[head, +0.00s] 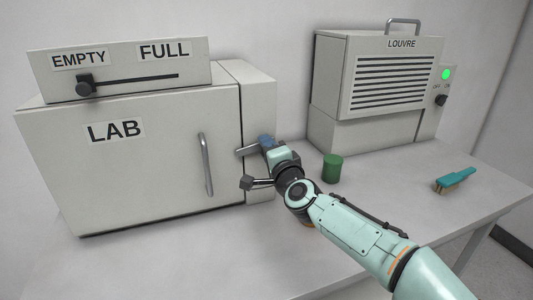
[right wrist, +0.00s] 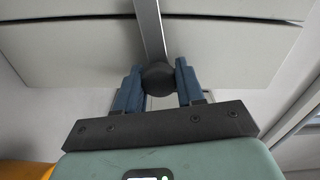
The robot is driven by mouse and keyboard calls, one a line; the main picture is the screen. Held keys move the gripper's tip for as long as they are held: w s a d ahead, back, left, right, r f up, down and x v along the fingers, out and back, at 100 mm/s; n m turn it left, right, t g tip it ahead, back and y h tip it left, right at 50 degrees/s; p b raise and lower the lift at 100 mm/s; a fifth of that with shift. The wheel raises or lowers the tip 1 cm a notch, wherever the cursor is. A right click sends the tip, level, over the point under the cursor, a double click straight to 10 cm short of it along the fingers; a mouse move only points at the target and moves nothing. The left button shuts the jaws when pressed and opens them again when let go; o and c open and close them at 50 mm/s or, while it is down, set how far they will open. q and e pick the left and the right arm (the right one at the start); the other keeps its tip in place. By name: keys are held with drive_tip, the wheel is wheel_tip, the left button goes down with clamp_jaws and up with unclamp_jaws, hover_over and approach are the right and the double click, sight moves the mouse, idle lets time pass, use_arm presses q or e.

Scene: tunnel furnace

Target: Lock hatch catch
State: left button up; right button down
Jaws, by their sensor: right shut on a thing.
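The hatch catch (head: 247,150) is a short metal bar on the LAB furnace front, near the seam between the door and the right-hand frame. It lies nearly level in the head view, and its left end is by the door's edge. In the right wrist view its bar (right wrist: 150,30) runs down to a dark round knob (right wrist: 158,77). My right gripper (right wrist: 158,85) is shut on the knob, with a blue finger on each side. In the head view the right gripper (head: 267,143) hides the knob. The LAB door (head: 150,175) looks closed. My left gripper is out of view.
The door has a vertical metal handle (head: 206,163). An EMPTY/FULL slider box (head: 130,65) sits on top. A green cylinder (head: 332,168) stands right of my gripper, before the LOUVRE unit (head: 340,130). A teal brush (head: 456,180) lies farther right. The bench front is partly clear.

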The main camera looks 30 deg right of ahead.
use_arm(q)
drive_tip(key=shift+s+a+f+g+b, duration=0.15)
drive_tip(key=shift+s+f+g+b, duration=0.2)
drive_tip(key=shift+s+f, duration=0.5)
use_arm(e)
drive_tip(key=shift+d+r+m, duration=0.1)
drive_tip(key=shift+d+m, duration=0.05)
drive_tip(key=shift+m, duration=1.05)
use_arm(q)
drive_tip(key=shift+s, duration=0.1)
use_arm(e)
drive_tip(key=shift+s, duration=0.1)
drive_tip(key=c, duration=0.8)
unclamp_jaws()
drive_tip(key=shift+s, duration=0.15)
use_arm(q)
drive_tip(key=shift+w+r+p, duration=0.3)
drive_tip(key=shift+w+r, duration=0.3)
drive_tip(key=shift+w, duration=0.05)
use_arm(e)
drive_tip(key=shift+v, duration=6.5)
